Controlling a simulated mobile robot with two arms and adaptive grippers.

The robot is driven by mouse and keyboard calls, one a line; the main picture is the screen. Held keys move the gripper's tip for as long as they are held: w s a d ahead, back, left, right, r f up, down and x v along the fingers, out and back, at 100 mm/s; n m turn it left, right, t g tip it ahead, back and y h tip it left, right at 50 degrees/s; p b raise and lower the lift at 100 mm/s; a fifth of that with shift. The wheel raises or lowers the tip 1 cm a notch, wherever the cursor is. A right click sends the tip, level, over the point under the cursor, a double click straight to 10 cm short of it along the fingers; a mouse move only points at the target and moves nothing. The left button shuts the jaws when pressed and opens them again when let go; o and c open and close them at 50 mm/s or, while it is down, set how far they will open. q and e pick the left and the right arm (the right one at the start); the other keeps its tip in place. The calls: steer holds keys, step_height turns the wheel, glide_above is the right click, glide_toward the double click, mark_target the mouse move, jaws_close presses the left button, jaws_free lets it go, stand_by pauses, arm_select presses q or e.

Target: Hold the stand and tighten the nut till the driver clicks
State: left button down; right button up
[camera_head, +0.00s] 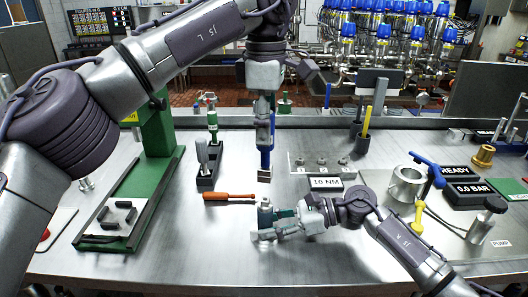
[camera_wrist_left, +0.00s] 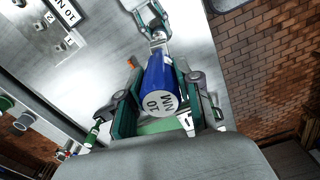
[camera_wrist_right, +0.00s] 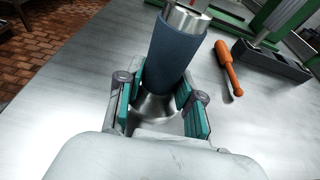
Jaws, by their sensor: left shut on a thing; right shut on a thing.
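The driver (camera_head: 265,157) is blue and upright in the head view. The stand (camera_wrist_right: 170,60), a dark blue-grey cylinder with a metal top and metal base, is upright in the right wrist view. My right gripper (camera_head: 268,222) is shut around it, low over the bench. The driver's lower end is above the stand in the head view; I cannot tell whether they touch. I cannot make out the nut.
An orange-handled tool (camera_head: 230,196) lies just left of the stand. A black holder (camera_head: 208,178) and green press (camera_head: 135,205) stand further left. A "10 NM" sign (camera_head: 326,184), metal cup (camera_head: 406,185) and blue-handled valve (camera_head: 428,178) are to the right. The front bench is clear.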

mark_target(266, 166)
stand_by(0.4)
arm_select(q)
steer(key=shift+w+f, duration=0.1)
steer(key=shift+f, duration=2.1)
steer(key=shift+f, duration=1.1)
steer(key=m, duration=0.3)
steer(key=shift+m, duration=1.9)
